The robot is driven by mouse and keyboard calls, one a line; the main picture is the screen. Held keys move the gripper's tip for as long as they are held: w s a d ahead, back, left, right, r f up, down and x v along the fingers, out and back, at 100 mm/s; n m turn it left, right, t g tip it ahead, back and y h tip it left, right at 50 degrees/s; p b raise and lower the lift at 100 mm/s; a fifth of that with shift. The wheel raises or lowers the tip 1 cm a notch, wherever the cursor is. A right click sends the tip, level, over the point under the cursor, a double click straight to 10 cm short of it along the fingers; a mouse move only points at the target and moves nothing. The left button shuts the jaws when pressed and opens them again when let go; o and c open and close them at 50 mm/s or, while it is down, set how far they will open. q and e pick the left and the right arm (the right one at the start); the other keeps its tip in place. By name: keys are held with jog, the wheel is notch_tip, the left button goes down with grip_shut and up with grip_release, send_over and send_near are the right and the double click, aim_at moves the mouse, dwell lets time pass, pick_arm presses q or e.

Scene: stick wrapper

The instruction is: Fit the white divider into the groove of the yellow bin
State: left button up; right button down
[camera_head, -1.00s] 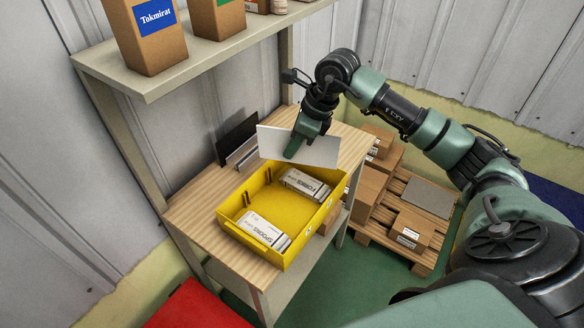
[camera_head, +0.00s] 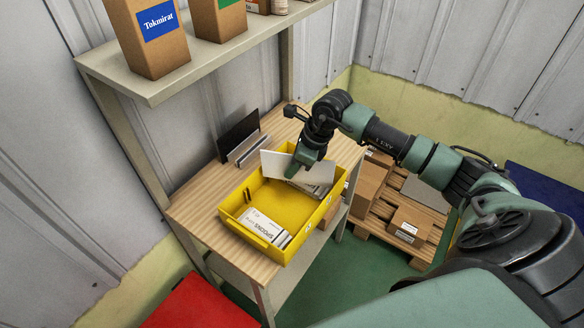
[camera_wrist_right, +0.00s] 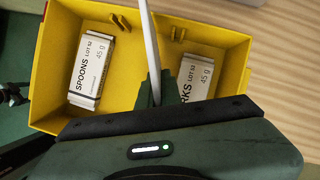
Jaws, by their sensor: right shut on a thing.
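The yellow bin (camera_head: 291,213) stands on the wooden table, open side up. It holds a white SPOONS box (camera_head: 262,228) at its near end and a second white box at its far end, partly covered by the divider in the head view. My right gripper (camera_head: 304,168) is shut on the white divider (camera_head: 279,164), a thin flat plate, over the bin's far half. In the right wrist view the divider (camera_wrist_right: 150,42) appears edge-on between the two boxes, with yellow ribs (camera_wrist_right: 121,22) on the bin wall beside it. Whether it touches the bin is unclear. My left gripper is not in view.
A rack with dark and grey plates (camera_head: 240,140) stands behind the bin on the table (camera_head: 205,207). A shelf (camera_head: 190,70) with cardboard boxes hangs above. A pallet with cartons (camera_head: 409,225) is on the floor to the right. The table's left part is clear.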

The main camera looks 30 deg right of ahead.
jog(key=shift+f+b, duration=0.5)
jog(key=shift+f, duration=0.05)
jog(key=c, duration=1.6)
grip_release()
notch_tip(320, 180, up, 2)
jog(key=shift+p, duration=1.05)
jog(key=shift+s+d+r+b, duration=0.2)
jog(key=shift+d+r+b, duration=0.25)
jog(key=shift+b, duration=0.3)
jog(key=b+v, duration=0.2)
jog(key=v, duration=0.6)
jog(key=shift+s+r, duration=0.1)
jog(key=shift+r, duration=0.2)
jog(key=shift+v, duration=0.8)
